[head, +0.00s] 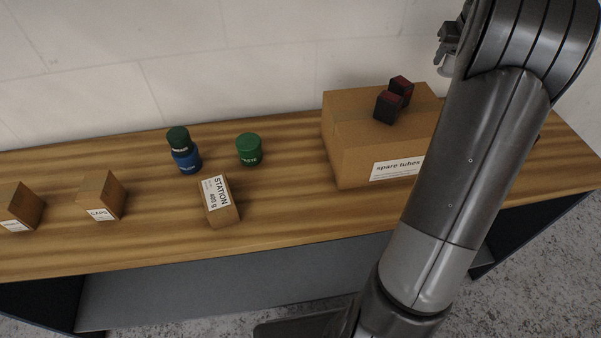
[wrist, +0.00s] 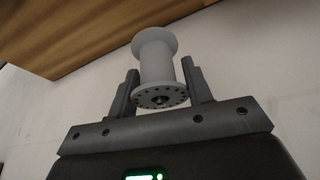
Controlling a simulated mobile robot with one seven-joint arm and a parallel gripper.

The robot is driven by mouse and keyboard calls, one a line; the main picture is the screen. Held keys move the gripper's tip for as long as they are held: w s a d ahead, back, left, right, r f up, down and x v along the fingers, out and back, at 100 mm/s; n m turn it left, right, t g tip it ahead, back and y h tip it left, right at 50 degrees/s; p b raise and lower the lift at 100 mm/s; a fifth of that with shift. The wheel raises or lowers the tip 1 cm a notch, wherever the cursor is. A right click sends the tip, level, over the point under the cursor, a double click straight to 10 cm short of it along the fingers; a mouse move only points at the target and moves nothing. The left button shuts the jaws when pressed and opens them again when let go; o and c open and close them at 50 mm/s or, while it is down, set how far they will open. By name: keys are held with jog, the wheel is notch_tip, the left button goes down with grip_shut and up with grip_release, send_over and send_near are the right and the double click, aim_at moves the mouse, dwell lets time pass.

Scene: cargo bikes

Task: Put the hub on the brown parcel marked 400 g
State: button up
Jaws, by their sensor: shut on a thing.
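The hub (wrist: 155,66), a light grey spool with a ring of holes in its flange, is between the two fingers of my gripper (wrist: 160,90) in the wrist view. My gripper is shut on it. In the head view the hub (head: 446,66) shows small at the top, partly hidden by my arm, above and right of the big box. A brown parcel (head: 222,213) with a white label reading "STATION" and a small weight line, seemingly 400 g, stands on the bench in the middle. Its top is bare.
A large "spare tubes" box (head: 350,155) bears two dark red blocks (head: 388,107). A green tin (head: 249,150) stands behind the parcel, beside a green-topped blue stack (head: 186,158). Two small brown parcels (head: 100,195) (head: 20,206) stand left. The bench front is clear.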

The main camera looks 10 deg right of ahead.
jog(key=s+a+r+n+y, duration=0.1)
jog(key=a+n, duration=0.1)
jog(key=a, duration=0.9)
jog(key=s+a+n, duration=0.1)
jog(key=a+n, duration=0.1)
jog(key=a, duration=0.9)
jog(key=s+a+r+n+y, duration=0.1)
jog(key=s+a+n, duration=0.1)
jog(key=a, duration=0.9)
jog(key=shift+r+n+y, duration=0.3)
jog(key=shift+r+n, duration=0.05)
jog(key=shift+n, duration=0.05)
jog(key=s+a+n, duration=0.2)
jog(key=s+a, duration=0.4)
jog(key=a, duration=0.3)
jog(key=n+g+y, duration=0.1)
jog(key=n+y, duration=0.1)
jog(key=n, duration=0.2)
send_near(207, 188)
jog(key=shift+w+a+f, duration=0.15)
jog(key=shift+w+a, duration=0.35)
jog(key=shift+w, duration=0.35)
jog(key=shift+a+f, duration=0.15)
jog(key=shift+a, duration=0.05)
jog(key=shift+f, duration=2)
